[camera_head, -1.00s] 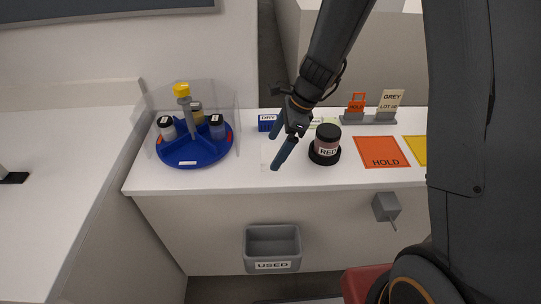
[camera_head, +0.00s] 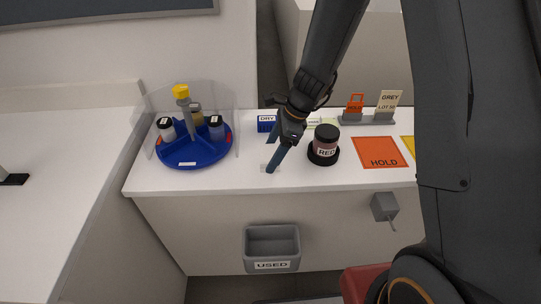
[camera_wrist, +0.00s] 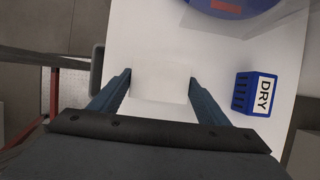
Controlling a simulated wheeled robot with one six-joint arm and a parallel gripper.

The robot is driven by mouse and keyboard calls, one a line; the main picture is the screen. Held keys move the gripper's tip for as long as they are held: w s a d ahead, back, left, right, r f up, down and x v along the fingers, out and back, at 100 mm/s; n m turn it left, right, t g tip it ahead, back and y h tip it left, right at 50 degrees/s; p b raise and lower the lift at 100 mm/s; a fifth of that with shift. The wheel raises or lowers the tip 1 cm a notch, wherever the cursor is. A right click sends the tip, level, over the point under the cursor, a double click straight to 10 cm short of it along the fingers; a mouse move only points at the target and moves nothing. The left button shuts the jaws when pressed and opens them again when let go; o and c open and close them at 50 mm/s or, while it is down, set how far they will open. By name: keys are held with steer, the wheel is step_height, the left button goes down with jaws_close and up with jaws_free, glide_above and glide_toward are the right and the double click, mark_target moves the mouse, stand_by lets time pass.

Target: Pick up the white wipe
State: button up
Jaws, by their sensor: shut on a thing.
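The white wipe (camera_wrist: 160,86) is a pale square between my two blue fingers in the wrist view, its sides touching their inner faces. My gripper (camera_wrist: 160,76) is shut on it. In the head view my gripper (camera_head: 271,156) is low over the white counter, left of the RED jar. The wipe is hard to make out there, white on white. I cannot tell whether it is clear of the counter.
The blue DRY box (camera_head: 266,123) stands just behind my gripper. The RED jar (camera_head: 326,142) is close on the right, and the blue carousel (camera_head: 196,155) with jars is on the left. The grey USED bin (camera_head: 272,247) hangs on the counter front.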

mark_target(272, 154)
steer(key=shift+r, duration=0.1)
step_height(272, 154, up, 10)
steer(key=b, duration=0.1)
stand_by(0.4)
steer(key=shift+o, duration=1.1)
steer(key=shift+c, duration=0.2)
